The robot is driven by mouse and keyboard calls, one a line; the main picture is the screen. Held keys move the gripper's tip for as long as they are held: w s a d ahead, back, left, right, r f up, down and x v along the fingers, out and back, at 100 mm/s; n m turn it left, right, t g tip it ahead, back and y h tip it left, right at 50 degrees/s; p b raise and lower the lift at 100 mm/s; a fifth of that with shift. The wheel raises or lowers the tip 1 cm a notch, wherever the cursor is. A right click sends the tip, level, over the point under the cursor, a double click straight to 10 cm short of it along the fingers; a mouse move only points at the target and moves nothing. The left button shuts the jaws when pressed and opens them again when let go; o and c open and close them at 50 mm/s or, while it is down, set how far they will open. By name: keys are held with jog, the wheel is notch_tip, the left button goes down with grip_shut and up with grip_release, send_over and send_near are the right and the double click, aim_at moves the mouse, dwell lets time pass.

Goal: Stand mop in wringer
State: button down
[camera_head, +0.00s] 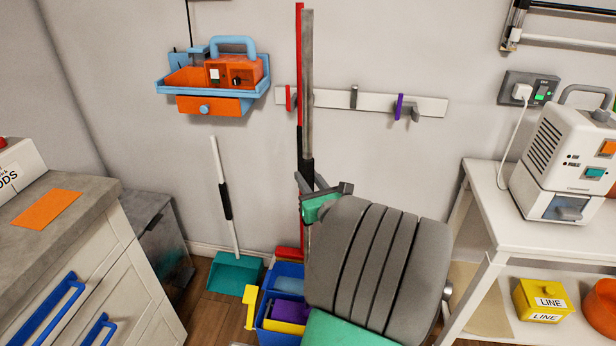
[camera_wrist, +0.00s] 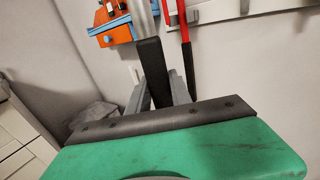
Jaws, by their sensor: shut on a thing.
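My gripper (camera_head: 318,188) is shut on the black grip (camera_wrist: 153,70) of a grey-poled mop (camera_head: 307,80). The pole stands nearly upright in the head view, close to the wall. The mop's lower end is hidden behind my arm, so I cannot tell whether it is inside the wringer. A blue bucket (camera_head: 268,325) with a purple and yellow insert (camera_head: 289,312), apparently the wringer, stands on the floor below my gripper. My arm covers its right side. In the wrist view the fingers (camera_wrist: 157,93) sit on either side of the grip.
A red-handled tool (camera_head: 299,40) stands right behind the mop, near a wall rail (camera_head: 330,98) with hooks. A teal dustpan (camera_head: 236,273) stands left of the bucket. A counter (camera_head: 75,215) is on the left. A white table (camera_head: 530,215) with a machine is on the right.

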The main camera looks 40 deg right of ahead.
jog(key=shift+r, duration=0.1)
jog(key=c, duration=1.1)
grip_release()
jog(key=shift+o, duration=0.8)
jog(key=shift+f, duration=0.2)
jog(key=o, duration=0.7)
jog(key=shift+r, duration=0.1)
jog(key=shift+c, duration=0.2)
jog(key=b+v, duration=0.2)
jog(key=v, duration=1)
